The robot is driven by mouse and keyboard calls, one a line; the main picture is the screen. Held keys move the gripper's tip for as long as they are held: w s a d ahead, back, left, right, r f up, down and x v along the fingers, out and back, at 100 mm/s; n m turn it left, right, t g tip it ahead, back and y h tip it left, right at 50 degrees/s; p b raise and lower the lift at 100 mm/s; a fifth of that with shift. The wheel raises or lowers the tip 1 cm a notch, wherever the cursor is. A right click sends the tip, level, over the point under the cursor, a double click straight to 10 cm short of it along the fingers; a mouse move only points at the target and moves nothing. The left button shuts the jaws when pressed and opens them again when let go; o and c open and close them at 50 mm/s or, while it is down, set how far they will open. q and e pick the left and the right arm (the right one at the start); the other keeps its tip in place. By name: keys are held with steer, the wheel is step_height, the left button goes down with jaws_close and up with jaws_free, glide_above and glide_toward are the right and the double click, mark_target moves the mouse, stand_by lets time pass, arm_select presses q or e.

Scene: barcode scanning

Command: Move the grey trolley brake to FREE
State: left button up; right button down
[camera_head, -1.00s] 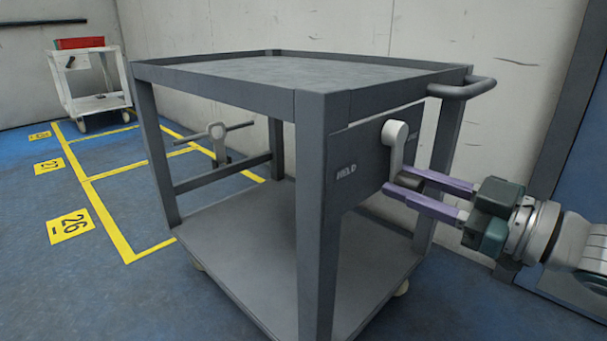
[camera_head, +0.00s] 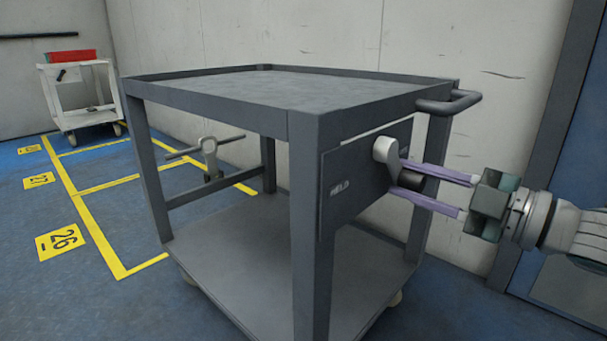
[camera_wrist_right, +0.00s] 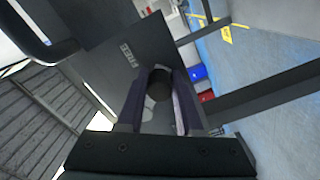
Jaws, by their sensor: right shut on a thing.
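The grey trolley (camera_head: 305,130) stands in front of me, with a dark brake plate (camera_head: 350,185) on its right end. The word HELD is on the plate's left; the word FREE shows in the right wrist view, beside the grip. A pale brake lever (camera_head: 386,150) hangs from its hub, slanting down and to the right. My right gripper (camera_head: 402,178) comes in from the right and is shut on the lever's dark knob, which shows between the purple fingers in the right wrist view (camera_wrist_right: 159,83). The lever's lower end is partly hidden by the fingers. My left gripper is not in view.
The trolley's push handle (camera_head: 450,103) juts out above my right gripper. A white trolley (camera_head: 82,95) with a red box (camera_head: 75,57) stands at the back left. A T-shaped fitting (camera_head: 208,150) shows behind the grey trolley. Yellow-lined floor bays lie open on the left.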

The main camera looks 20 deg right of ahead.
steer(key=shift+d+f, duration=0.1)
steer(key=shift+f, duration=0.05)
steer(key=c, duration=0.6)
jaws_free()
steer(key=shift+d, duration=0.1)
steer(key=shift+c, duration=0.2)
steer(key=shift+o, duration=0.2)
steer(key=p+v, duration=0.4)
steer(key=v, duration=0.6)
steer(key=shift+r, duration=0.2)
